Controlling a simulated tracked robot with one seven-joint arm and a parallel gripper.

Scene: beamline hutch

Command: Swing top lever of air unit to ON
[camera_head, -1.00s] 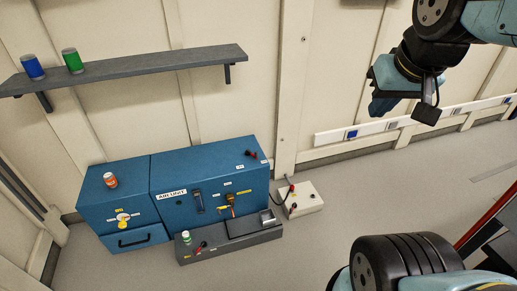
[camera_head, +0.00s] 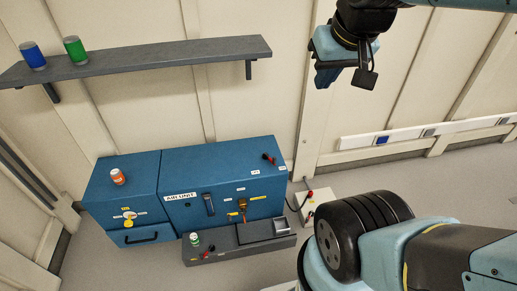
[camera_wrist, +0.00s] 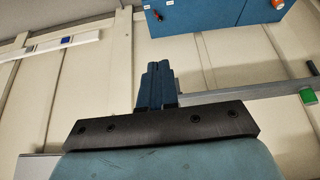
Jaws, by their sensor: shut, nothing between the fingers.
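The blue air unit (camera_head: 225,184) stands against the wall, with a white AIR UNIT label on its front. A small red and black lever (camera_head: 269,158) is on its top near the right end, beside small white labels. My gripper (camera_head: 323,80) is well above and to the right of the unit, in front of the wall, touching nothing. In the wrist view my gripper's blue fingers (camera_wrist: 157,70) are together and empty. The lever's exact setting is too small to read.
A grey shelf (camera_head: 150,58) with a blue can (camera_head: 33,55) and a green can (camera_head: 75,49) hangs above the unit. An orange-labelled bottle (camera_head: 118,176) stands on the left blue cabinet (camera_head: 100,198). A grey tray (camera_head: 225,254) lies in front.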

